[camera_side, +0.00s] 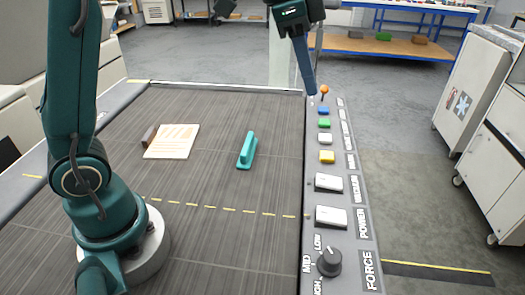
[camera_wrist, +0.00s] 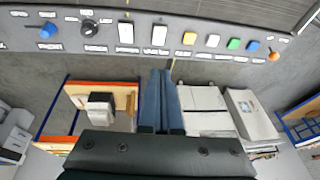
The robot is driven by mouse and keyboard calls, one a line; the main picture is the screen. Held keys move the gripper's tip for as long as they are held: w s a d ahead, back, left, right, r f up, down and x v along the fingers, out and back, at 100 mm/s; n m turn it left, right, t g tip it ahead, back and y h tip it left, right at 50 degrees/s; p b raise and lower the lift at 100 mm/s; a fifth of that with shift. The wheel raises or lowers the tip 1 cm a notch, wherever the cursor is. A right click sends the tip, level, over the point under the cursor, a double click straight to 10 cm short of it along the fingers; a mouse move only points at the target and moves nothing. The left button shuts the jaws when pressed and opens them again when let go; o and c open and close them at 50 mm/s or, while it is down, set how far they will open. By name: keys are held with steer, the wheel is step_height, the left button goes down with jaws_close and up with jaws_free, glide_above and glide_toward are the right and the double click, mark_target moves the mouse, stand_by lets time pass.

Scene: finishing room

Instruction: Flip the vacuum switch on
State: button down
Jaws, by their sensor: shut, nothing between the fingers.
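The vacuum switch (camera_side: 328,183) is a white rocker beside its VACUUM label on the grey control panel (camera_side: 311,240). In the wrist view, the vacuum switch (camera_wrist: 159,36) is the white rocker just left of the yellow button. I cannot tell which side of it is pressed. My gripper (camera_side: 313,93) has its blue fingers together and empty, pointing down near the far end of the panel in the side view. In the wrist view, my gripper (camera_wrist: 160,72) points toward the panel below the vacuum switch, with a gap between them in the picture.
A similar white power switch (camera_side: 331,216) and a black force knob (camera_side: 329,262) are nearer. Yellow (camera_side: 327,157), white (camera_side: 325,138), green (camera_side: 324,123) and blue (camera_side: 323,110) buttons and an orange-tipped lever (camera_side: 324,90) lie farther. A teal handled tool (camera_side: 247,150) and a wooden board (camera_side: 172,141) lie on the table.

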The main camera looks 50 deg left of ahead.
steer(key=g, duration=0.1)
glide_above(322, 179)
steer(key=s+a, duration=0.1)
step_height(322, 179, down, 6)
steer(key=shift+s+a+f+g, duration=0.2)
steer(key=shift+s+g, duration=0.05)
steer(key=shift+g, duration=0.05)
steer(key=shift+f, duration=0.15)
steer(key=x, duration=1.2)
steer(key=shift+s+a+f, duration=0.15)
steer(key=shift+s+a, duration=0.05)
steer(key=shift+s, duration=0.15)
steer(key=shift+a+f, duration=0.1)
steer(key=shift+f, duration=0.65)
steer(key=shift+s+a+f, duration=0.15)
steer(key=shift+s+f, duration=0.05)
steer(key=shift+f, duration=0.15)
steer(key=shift+w, duration=0.15)
